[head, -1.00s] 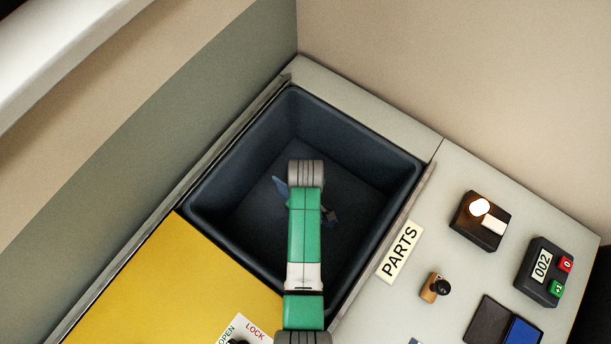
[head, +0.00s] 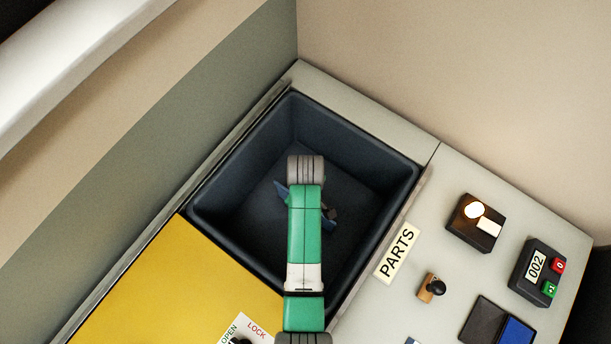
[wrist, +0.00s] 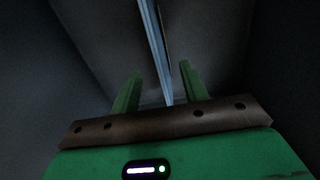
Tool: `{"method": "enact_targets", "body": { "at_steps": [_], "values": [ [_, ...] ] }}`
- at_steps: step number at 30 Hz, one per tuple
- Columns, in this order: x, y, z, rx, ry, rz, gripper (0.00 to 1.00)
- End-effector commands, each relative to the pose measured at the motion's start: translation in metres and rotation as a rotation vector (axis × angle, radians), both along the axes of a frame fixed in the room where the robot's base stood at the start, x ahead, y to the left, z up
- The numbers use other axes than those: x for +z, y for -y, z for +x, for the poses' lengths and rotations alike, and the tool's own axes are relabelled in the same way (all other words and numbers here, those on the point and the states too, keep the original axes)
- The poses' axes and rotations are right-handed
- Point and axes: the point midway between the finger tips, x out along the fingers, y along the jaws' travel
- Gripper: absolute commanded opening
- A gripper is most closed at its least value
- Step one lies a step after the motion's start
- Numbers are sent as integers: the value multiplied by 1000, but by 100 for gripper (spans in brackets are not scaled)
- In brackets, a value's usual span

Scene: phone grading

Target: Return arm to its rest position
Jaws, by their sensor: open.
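My gripper (wrist: 160,85) shows in the wrist view as two green fingers, spread apart. A thin pale-blue, edge-on object (wrist: 155,50) runs up from between the fingers; I cannot tell whether it touches them. In the head view my green arm reaches over the dark bin (head: 235,205) and hides most of the gripper. Parts of a blue object (head: 281,190) show on both sides of the arm, inside the bin outline. The wrist view is dark, with the bin walls around.
A PARTS label (head: 397,253) lies right of the bin. A lit black box (head: 467,232), a 002 counter (head: 540,270), a stamp (head: 431,288) and a dark-and-blue pad (head: 518,330) stand on the grey counter. A yellow panel (head: 165,285) with an OPEN/LOCK label (head: 258,328) is at lower left.

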Motion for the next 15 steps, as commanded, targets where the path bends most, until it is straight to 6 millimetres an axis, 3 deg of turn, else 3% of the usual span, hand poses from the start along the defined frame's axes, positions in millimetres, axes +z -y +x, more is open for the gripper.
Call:
{"method": "enact_targets", "body": {
  "at_steps": [1,4,15],
  "values": [
    [14,0,0,0,0,0,44],
    [25,0,0,0,0,0,44],
    [29,0,-1,-1,-1,0,44]
  ]
}}
